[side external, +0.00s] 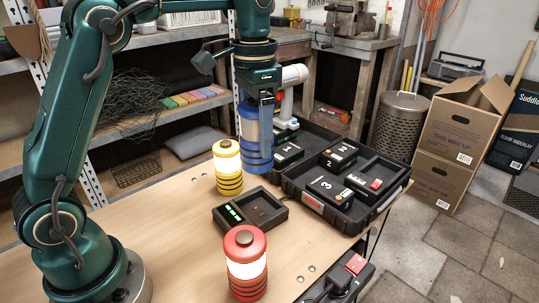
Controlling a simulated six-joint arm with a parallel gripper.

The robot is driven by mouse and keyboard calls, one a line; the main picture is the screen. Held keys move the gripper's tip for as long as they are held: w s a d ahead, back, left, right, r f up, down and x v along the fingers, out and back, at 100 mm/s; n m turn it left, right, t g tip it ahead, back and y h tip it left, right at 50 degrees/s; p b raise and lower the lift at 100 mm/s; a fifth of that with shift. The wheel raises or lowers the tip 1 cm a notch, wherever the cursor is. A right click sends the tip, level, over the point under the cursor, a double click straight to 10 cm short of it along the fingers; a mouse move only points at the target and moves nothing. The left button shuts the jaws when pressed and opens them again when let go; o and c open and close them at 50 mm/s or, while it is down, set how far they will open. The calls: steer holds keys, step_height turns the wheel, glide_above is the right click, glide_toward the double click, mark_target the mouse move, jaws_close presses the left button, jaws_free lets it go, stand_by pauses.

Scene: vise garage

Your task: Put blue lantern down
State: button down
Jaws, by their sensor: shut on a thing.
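The blue lantern (257,152) is upright in the side external view, at the far side of the bench, with a blue base and a pale middle. My gripper (265,104) points down and is shut on it, covering part of its upper body. I cannot tell whether its base touches the bench. The yellow lantern (228,168) stands on the bench just left of it and nearer the camera. The red lantern (246,264) stands at the front.
A black charger (250,211) lies between the red and yellow lanterns. An open black case (376,208) with numbered batteries (329,187) is right of the blue lantern. A red-and-white tool (292,76) is behind my gripper. Wooden bench (165,227) is clear at left.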

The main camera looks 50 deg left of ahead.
glide_above(259, 211)
step_height(259, 211, down, 12)
steer(key=shift+r, duration=0.2)
stand_by(0.4)
steer(key=shift+f, duration=0.2)
jaws_free()
steer(key=shift+f, duration=0.1)
step_height(259, 211, up, 11)
steer(key=shift+r, duration=0.2)
steer(key=shift+s+r, duration=0.15)
steer(key=shift+r, duration=0.55)
steer(key=s+d+f+n+t, duration=0.2)
steer(key=s+t, duration=0.3)
steer(key=s, duration=1)
steer(key=shift+s+d+n+t, duration=0.25)
steer(key=shift+d+n+t, duration=0.05)
steer(key=shift+n, duration=0.2)
steer(key=shift+f, duration=0.1)
